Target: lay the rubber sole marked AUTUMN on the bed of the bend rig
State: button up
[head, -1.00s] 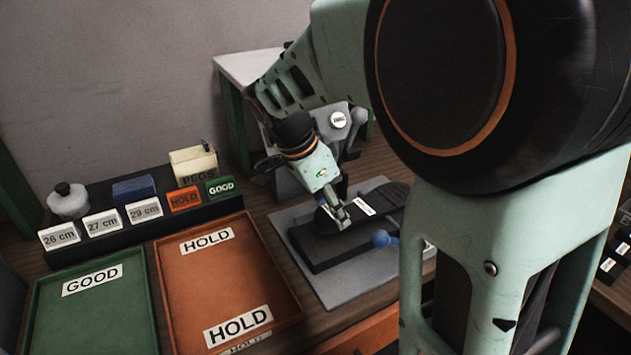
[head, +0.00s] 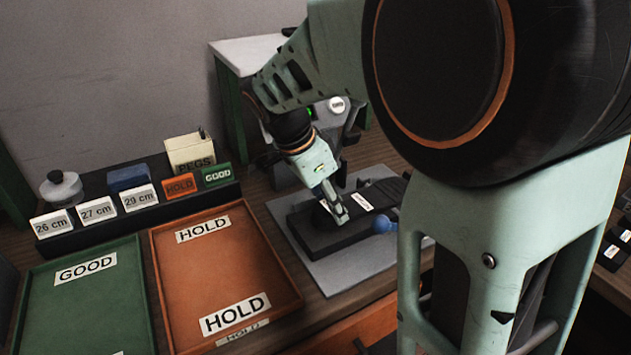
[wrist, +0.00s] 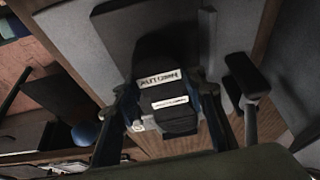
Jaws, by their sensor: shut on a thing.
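The black rubber sole (head: 386,192) has a small white label, too small to read in the head view. My gripper (head: 338,213) is shut on its near-left end. The sole lies along the dark bed (head: 322,241) of the bend rig, low over it or touching; I cannot tell which. In the wrist view, my gripper (wrist: 168,118) has a finger on each side of the dark sole (wrist: 176,122), whose white label is blurred. A second white label (wrist: 160,84) shows just beyond it. The rig's blue knob (head: 384,225) is beside the bed.
The rig stands on a grey plate (head: 350,277). To its left are an orange HOLD tray (head: 160,290) and a green GOOD tray (head: 28,320).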

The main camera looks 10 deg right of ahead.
jog(key=shift+f, duration=0.2)
dwell(0.3)
jog(key=o, duration=2)
jog(key=shift+c, duration=0.2)
jog(key=shift+r+p, duration=2.1)
jog(key=shift+r, duration=1.45)
